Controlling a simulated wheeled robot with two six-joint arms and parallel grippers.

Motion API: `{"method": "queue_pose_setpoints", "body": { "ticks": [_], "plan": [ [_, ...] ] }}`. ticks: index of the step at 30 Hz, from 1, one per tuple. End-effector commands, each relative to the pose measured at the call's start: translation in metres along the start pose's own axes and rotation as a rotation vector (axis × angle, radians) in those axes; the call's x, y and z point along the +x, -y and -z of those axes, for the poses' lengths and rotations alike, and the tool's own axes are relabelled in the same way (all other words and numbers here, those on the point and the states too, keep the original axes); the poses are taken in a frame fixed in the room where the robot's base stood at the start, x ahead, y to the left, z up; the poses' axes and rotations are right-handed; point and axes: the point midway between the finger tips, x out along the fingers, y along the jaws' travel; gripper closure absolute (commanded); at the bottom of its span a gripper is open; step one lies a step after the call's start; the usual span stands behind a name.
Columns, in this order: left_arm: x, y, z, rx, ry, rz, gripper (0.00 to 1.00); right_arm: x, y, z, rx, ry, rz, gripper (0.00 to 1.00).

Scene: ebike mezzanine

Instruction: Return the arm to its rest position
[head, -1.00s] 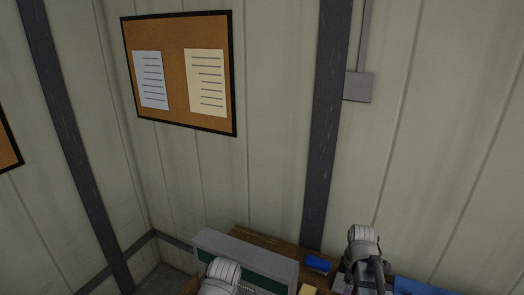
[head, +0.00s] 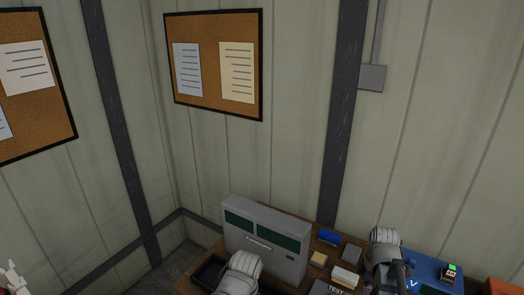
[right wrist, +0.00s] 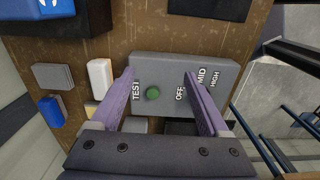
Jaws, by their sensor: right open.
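My right gripper (right wrist: 159,78) is open and empty in the right wrist view, its two purple fingers apart. It is over a grey box marked TEST, OFF, MID and HIGH (right wrist: 225,72), with a green button (right wrist: 152,94) showing between the fingers. Whether the fingers touch the box, I cannot tell. In the head view my right arm (head: 386,245) stands over the right part of the bench, and my left arm (head: 240,275) shows at the bottom edge. The left gripper is not visible.
The wooden bench (head: 210,258) holds a grey cabinet with green panels (head: 265,238), a blue block (head: 329,237), a grey block (head: 351,253), a white block (head: 345,277) and a blue mat (head: 425,268). Cork boards (head: 212,105) hang on the wall. The space above the bench looks clear.

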Motion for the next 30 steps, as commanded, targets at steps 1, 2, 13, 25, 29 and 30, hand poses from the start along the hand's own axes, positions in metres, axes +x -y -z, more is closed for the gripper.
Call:
{"method": "queue_pose_setpoints", "body": {
  "ticks": [1, 2, 13, 25, 29, 30],
  "plan": [
    [0.002, 0.0, 0.0, 0.0, 0.0, 0.0, 0.42, 0.002, 0.004, 0.005, 0.007, 0.002, 0.001, 0.21],
    [0.003, 0.0, 0.0, 0.0, 0.0, 0.0, 0.42, 0.003, 0.005, 0.007, 0.014, 0.003, 0.001, 0.21],
    [0.013, -0.001, 0.001, 0.0, 0.0, 0.0, 0.42, 0.013, 0.036, 0.049, 0.129, 0.022, 0.002, 0.21],
    [0.039, -0.004, 0.002, 0.001, 0.0, 0.0, 0.42, 0.038, 0.129, 0.132, 0.423, 0.069, -0.025, 0.21],
    [0.047, -0.004, 0.003, 0.001, 0.0, 0.0, 0.42, 0.046, 0.165, 0.154, 0.543, 0.08, -0.046, 0.21],
    [0.048, -0.004, 0.003, 0.001, 0.0, 0.001, 0.42, 0.047, 0.174, 0.159, 0.572, 0.082, -0.052, 0.21]
  ]
}}
